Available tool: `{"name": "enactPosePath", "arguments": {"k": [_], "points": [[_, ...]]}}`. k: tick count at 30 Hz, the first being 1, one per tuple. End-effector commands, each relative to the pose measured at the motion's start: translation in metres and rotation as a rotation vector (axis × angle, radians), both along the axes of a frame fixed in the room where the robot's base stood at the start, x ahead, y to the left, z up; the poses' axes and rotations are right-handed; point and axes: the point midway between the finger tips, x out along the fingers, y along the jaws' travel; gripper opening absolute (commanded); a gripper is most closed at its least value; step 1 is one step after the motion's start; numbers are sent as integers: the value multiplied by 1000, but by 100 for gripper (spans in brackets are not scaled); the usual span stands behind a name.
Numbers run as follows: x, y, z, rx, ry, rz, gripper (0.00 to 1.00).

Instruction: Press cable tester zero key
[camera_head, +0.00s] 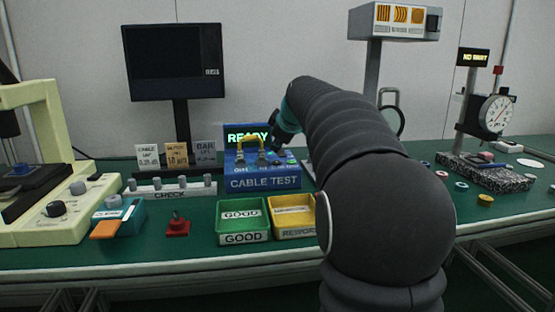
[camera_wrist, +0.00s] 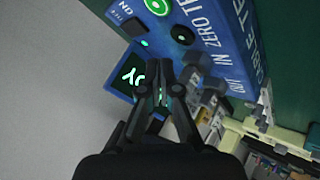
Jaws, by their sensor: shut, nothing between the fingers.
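The blue cable tester (camera_head: 262,183) stands on the green bench, its display (camera_head: 248,138) lit with READY. In the wrist view its panel (camera_wrist: 222,22) shows at an angle, with the words IN, ZERO and part of a further label. A dark round key (camera_wrist: 182,34) sits beside the word ZERO. A green-lit round key (camera_wrist: 157,6) lies beyond it. My gripper (camera_wrist: 163,90) is shut and empty, over the tester, with the dark key ahead of its tips. Contact cannot be seen. In the head view my gripper (camera_head: 281,139) is at the tester's upper right and hides part of its top.
A yellow cable (camera_head: 250,139) stands on the tester. Green (camera_head: 243,238) and yellow (camera_head: 292,232) bins are in front of it. Three small cards (camera_head: 176,155) and a CHECK rack (camera_head: 170,194) are to the left. A post-mounted box (camera_head: 408,21) rises behind my arm.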

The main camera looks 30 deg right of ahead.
Motion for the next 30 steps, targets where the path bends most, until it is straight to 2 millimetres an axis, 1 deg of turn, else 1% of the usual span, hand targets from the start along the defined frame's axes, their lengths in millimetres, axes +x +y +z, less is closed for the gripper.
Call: {"name": "enactPosePath", "arguments": {"k": [1, 14, 30], "points": [[0, 0, 9, 0, 0, 0, 0], [0, 0, 43, 0, 0, 0, 0], [0, 0, 44, 0, 0, 0, 0]]}}
